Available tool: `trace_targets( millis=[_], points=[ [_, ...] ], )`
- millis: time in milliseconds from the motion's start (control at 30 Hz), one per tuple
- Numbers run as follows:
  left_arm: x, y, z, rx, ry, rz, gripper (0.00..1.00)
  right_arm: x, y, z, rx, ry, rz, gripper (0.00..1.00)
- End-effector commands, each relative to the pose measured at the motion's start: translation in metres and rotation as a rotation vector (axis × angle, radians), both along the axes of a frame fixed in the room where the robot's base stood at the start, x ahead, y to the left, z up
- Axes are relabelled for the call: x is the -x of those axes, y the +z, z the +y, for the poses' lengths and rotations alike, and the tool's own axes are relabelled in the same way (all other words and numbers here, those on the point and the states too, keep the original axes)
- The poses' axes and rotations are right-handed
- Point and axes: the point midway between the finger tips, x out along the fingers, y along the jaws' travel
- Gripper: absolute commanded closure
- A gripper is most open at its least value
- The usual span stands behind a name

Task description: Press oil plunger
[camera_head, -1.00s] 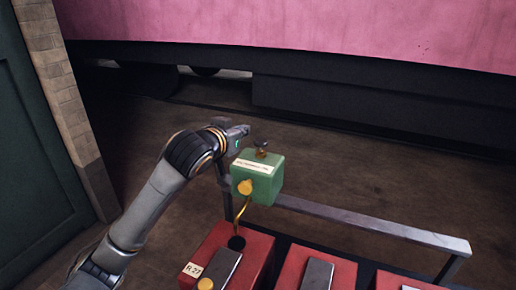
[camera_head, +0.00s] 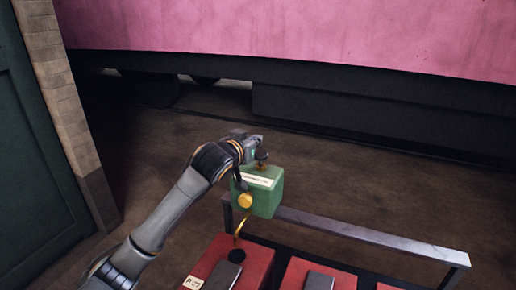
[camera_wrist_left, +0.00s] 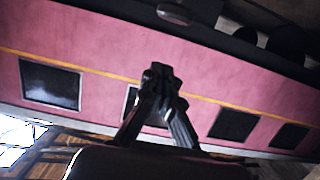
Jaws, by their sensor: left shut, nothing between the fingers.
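The green oil box (camera_head: 265,198) stands on the rail above the red blocks, with a pale label and a brass round fitting (camera_head: 245,201) on its front. The oil plunger (camera_head: 261,156), a small dark knob on a brass stem, sticks up from its top. My left gripper (camera_head: 257,143) is shut and empty, with its tip right at the knob. I cannot tell whether they touch. The left gripper's closed fingers also show in the left wrist view (camera_wrist_left: 160,72), where the plunger does not show. My right gripper is not in view.
A brass pipe (camera_head: 239,229) runs from the box down to a red block (camera_head: 222,258) labelled R 27. A pink carriage (camera_head: 300,35) spans the back. The brown floor between is clear.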

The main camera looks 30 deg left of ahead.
Motion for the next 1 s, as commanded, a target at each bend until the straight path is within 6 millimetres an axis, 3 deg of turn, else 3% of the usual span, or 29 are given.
trace_targets(
  millis=[133, 233, 400, 867, 1000],
  points=[
    [-0.025, -0.004, 0.003, 0.002, 0.0, 0.002, 1.0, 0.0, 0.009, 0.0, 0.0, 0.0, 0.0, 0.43],
    [-0.023, -0.024, 0.002, 0.0, 0.0, 0.007, 1.0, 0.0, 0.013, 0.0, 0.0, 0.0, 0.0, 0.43],
    [-0.023, -0.041, 0.002, 0.0, -0.001, 0.002, 1.0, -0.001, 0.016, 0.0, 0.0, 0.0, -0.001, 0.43],
    [-0.023, -0.048, 0.002, 0.0, -0.001, 0.001, 1.0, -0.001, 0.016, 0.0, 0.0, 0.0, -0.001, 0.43],
    [-0.023, -0.066, 0.002, 0.002, 0.0, 0.004, 1.0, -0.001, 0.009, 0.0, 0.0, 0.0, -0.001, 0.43]
  ],
)
